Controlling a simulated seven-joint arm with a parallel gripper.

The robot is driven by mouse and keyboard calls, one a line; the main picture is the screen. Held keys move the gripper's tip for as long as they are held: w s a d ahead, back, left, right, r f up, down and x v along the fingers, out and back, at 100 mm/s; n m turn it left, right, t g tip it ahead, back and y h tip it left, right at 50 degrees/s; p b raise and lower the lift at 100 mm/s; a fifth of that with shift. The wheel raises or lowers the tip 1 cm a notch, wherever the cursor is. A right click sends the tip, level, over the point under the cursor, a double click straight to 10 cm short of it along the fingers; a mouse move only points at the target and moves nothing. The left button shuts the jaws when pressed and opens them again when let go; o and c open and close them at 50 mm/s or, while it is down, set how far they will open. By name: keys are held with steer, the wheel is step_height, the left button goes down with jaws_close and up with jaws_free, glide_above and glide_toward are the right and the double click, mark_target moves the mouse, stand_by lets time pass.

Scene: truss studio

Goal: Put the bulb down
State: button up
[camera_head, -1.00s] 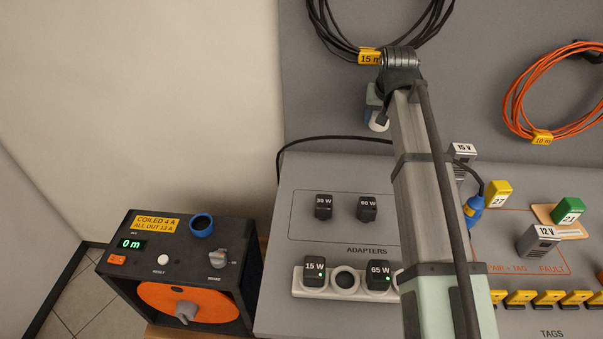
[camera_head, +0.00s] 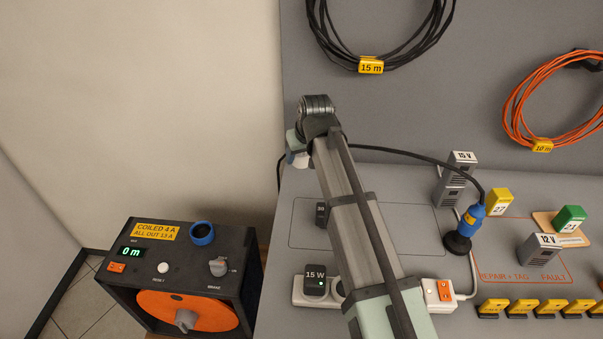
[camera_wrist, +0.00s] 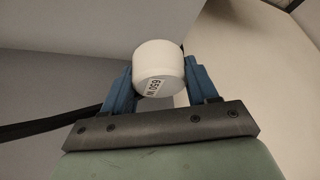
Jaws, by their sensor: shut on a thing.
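My gripper (camera_wrist: 158,82) has blue fingers closed on the two sides of a short white cylinder, the bulb (camera_wrist: 161,62). The bulb carries a label reading 650 W. In the camera_head view a white piece (camera_head: 301,160) shows under my wrist, near the back left of the grey bench (camera_head: 272,300). The bulb looks held up, clear of the bench. My arm hides most of the gripper in that view, and the exact height cannot be told.
A cable reel box (camera_head: 150,262) with a blue-rimmed cup (camera_head: 202,232) on top stands left of the bench. A 15 W adapter (camera_head: 316,285) sits in a power strip (camera_head: 303,299). A blue connector (camera_head: 465,228) stands to the right. A cable coil (camera_head: 371,66) hangs behind.

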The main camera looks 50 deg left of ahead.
mark_target(300, 178)
steer(key=shift+f, duration=3.3)
steer(key=shift+f, duration=0.15)
steer(key=o, duration=1.1)
steer(key=v, duration=1.2)
steer(key=shift+w, duration=0.1)
